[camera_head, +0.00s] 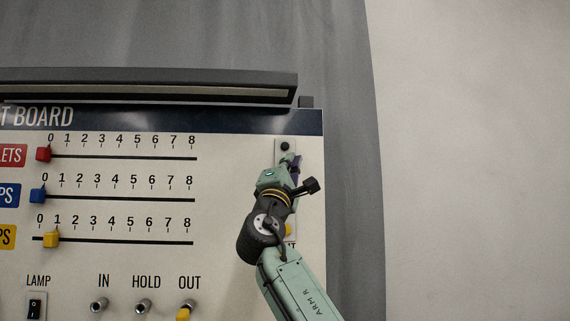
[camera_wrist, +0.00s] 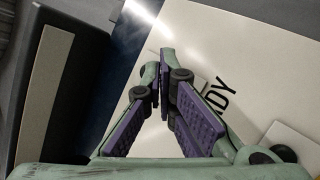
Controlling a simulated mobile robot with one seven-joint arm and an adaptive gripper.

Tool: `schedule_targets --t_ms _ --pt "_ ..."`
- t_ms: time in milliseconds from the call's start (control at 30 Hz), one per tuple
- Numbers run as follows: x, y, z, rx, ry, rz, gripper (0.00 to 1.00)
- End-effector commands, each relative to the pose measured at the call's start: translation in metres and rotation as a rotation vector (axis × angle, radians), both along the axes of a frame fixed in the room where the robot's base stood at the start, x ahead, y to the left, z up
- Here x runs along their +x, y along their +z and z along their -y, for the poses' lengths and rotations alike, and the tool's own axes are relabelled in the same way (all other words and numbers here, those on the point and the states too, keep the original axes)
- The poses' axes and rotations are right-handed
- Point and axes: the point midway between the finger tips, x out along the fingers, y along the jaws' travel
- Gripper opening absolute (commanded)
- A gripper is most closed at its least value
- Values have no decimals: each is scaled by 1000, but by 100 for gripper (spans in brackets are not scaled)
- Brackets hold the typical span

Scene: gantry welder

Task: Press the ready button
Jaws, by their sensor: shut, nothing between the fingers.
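The board (camera_head: 120,262) carries a pale plate (camera_head: 285,140) at its right side, with a round black part (camera_head: 285,147) near its top. My gripper (camera_head: 291,160) is in front of this plate and hides its middle. A bit of yellow (camera_head: 289,230) shows lower down beside my wrist. In the wrist view my gripper (camera_wrist: 165,75) has its fingers together, with nothing held. The printed letters "DY" (camera_wrist: 217,93) show beside the right finger; the rest of the word is hidden. I cannot make out the ready button clearly, nor whether the fingertips touch the board.
A dark hood (camera_head: 150,84) juts out above the board and appears close at left in the wrist view (camera_wrist: 62,85). Red (camera_head: 43,154), blue (camera_head: 38,195) and yellow (camera_head: 51,239) sliders, a lamp switch (camera_head: 35,308) and several toggles are left of my arm. Right of the board is clear.

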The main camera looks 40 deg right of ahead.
Motion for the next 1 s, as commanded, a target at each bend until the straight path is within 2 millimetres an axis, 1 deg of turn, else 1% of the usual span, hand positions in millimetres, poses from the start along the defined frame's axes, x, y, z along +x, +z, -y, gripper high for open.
schedule_targets --t_ms 367,700,1000 --pt "0 0 0 0 0 0 0" --pt "8 0 5 1 0 0 0" --pt "8 0 5 0 0 0 0"
